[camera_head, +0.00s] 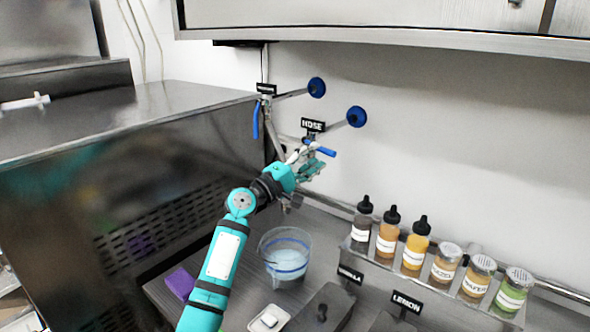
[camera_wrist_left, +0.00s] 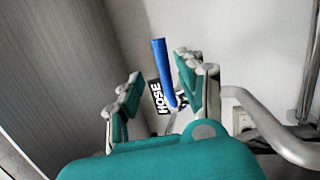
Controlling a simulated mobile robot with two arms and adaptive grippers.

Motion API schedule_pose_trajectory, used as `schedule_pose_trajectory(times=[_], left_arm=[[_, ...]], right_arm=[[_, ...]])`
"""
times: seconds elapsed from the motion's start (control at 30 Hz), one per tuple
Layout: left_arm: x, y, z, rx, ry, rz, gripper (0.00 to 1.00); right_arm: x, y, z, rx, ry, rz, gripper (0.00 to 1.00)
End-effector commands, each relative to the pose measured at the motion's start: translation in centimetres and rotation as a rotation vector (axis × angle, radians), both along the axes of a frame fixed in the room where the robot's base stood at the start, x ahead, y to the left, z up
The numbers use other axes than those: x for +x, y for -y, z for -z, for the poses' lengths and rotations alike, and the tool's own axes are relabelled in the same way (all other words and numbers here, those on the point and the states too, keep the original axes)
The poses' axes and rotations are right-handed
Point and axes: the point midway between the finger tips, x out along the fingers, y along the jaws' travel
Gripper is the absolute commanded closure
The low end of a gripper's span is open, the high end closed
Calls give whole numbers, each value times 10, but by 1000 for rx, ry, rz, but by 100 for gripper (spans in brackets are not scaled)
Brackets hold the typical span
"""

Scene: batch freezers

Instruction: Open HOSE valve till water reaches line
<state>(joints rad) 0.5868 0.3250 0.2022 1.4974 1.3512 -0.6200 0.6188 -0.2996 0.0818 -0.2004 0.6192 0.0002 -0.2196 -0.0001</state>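The HOSE valve's blue lever (camera_head: 322,150) sticks out to the right below the black HOSE label (camera_head: 313,125) on the wall. My left gripper (camera_head: 312,164) is at this lever. In the left wrist view the lever (camera_wrist_left: 164,72) stands between the spread fingers of my left gripper (camera_wrist_left: 158,84), nearer the right finger. Whether a finger touches it I cannot tell. A clear container (camera_head: 285,256) with a blue line around it stands on the counter below. Its contents look pale, and I cannot tell the water level against the line. My right gripper is out of view.
A second blue lever (camera_head: 256,120) hangs at another labelled valve to the left. Several bottles and jars stand in a rack (camera_head: 405,262) at the right. A purple block (camera_head: 180,284) and a small white dish (camera_head: 269,319) lie near the container. A steel machine (camera_head: 150,160) fills the left.

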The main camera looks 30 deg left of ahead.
Motion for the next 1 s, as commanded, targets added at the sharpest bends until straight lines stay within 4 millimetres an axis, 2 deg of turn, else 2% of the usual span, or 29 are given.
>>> schedule_pose_trajectory(times=[0.1,0.3,0.5,0.73,0.77,0.87,1.0], left_arm=[[-25,-8,8,2,-3,1,62],[-56,-20,16,0,-2,0,62],[-69,-24,19,0,-2,0,62],[-69,-24,19,-1,-1,0,62],[-69,-24,19,-1,-1,0,63],[-70,-23,20,-20,-4,5,76],[-73,-18,25,-186,-31,42,94]], right_arm=[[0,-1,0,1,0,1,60],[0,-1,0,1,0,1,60],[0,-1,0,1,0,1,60],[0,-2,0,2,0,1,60],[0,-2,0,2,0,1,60],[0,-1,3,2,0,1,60],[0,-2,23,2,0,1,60]])
